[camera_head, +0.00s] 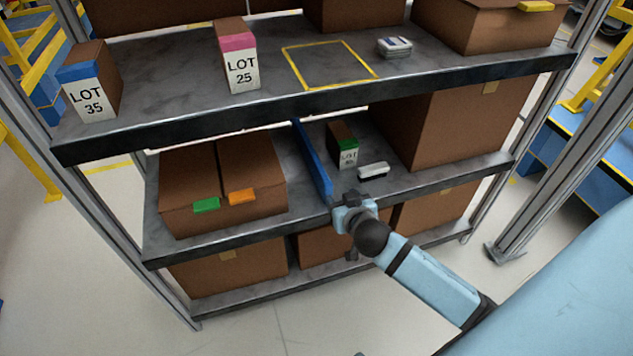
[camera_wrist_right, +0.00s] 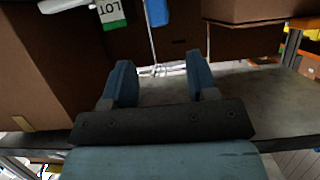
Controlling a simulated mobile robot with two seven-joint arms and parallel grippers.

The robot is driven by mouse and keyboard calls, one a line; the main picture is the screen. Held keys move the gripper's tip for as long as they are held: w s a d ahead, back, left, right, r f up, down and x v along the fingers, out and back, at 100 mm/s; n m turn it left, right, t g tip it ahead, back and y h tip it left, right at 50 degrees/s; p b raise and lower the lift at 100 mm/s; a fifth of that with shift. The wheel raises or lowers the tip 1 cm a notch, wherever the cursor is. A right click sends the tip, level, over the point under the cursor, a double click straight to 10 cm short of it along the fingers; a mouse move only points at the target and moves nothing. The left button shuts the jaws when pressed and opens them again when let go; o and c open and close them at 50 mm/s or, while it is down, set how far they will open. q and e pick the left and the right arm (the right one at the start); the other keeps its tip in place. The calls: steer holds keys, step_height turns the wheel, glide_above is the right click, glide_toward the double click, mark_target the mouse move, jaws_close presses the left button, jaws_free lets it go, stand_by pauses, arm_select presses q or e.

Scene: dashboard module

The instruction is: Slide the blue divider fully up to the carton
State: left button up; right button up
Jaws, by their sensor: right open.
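The blue divider (camera_head: 312,160) stands upright on the middle shelf, running from back to front. A brown carton (camera_head: 215,178) with green and orange tabs is left of it, with a narrow strip of bare shelf between them. My right gripper (camera_head: 343,203) is at the shelf's front edge, close to the divider's near end. In the right wrist view, the gripper (camera_wrist_right: 160,75) has its fingers apart with nothing between them. The divider's end (camera_wrist_right: 155,12) shows beyond the fingertips there, and I cannot tell if they touch. My left gripper is not in view.
Right of the divider are a small green-topped lot box (camera_head: 343,148), a white item (camera_head: 373,170) and a large carton (camera_head: 455,122). The upper shelf (camera_head: 185,70) overhangs this level. The lower shelf holds more cartons (camera_head: 230,268).

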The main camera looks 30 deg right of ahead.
mark_target(330, 185)
steer(key=b+x, duration=0.2)
steer(key=x, duration=0.9)
steer(key=shift+f, duration=0.2)
steer(key=shift+w+d+f, duration=0.15)
steer(key=shift+w, duration=0.35)
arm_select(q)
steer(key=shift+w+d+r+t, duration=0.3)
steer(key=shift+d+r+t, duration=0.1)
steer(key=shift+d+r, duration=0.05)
arm_select(e)
jaws_close()
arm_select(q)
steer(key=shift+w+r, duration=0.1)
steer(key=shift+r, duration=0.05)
arm_select(e)
steer(key=shift+d, duration=0.1)
